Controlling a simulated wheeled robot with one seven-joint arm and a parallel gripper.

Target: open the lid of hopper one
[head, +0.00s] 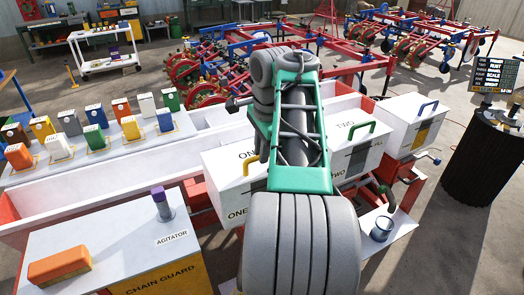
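Hopper one (222,184) is a white box left of my arm, marked ONE on its top and front. Its lid (220,160) looks shut and lies flat, with a yellow handle (250,167) near the right. My arm covers the right part of this hopper. My arm rises from the bottom middle and bends at the top. A dark piece (238,103) juts out left of the upper arm and may be part of my gripper. My fingers cannot be made out, and I see nothing held.
Hopper two (352,158) with a green handle and another white hopper (414,122) with a blue handle stand to the right. An agitator knob (163,205) and an orange block (59,265) are at front left. Several coloured containers stand at left.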

